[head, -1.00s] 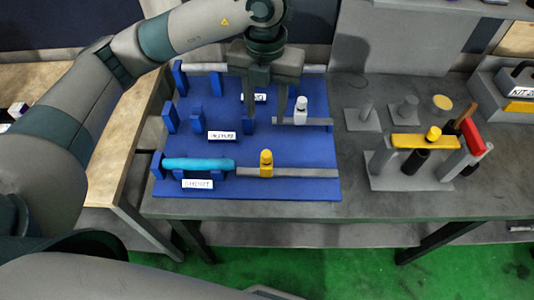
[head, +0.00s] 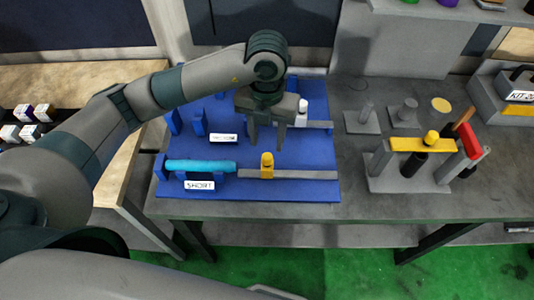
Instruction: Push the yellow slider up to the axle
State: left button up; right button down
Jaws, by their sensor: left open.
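The yellow slider (head: 267,166) stands upright on a grey rail (head: 300,174) at the front of the blue board (head: 240,194). The turquoise axle (head: 200,166) lies level in blue supports to the left of the slider, behind a label reading SHORT (head: 199,185). A gap shows between the axle's right end and the slider. My left gripper (head: 267,150) is open and empty, pointing down, with its fingers behind and above the yellow slider. Whether it touches the slider cannot be told. My right gripper is not in view.
A white slider (head: 303,110) stands on a rear rail (head: 315,124) to the right of my left gripper. A grey stand with a yellow bar (head: 420,144) and a red part (head: 469,141) is farther right. The grey table (head: 250,210) is clear in front.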

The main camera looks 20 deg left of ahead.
aim_at(267, 157)
pick_arm(q)
notch_tip(267, 157, down, 8)
jog(key=shift+f+p, duration=0.25)
jog(key=shift+p, duration=0.9)
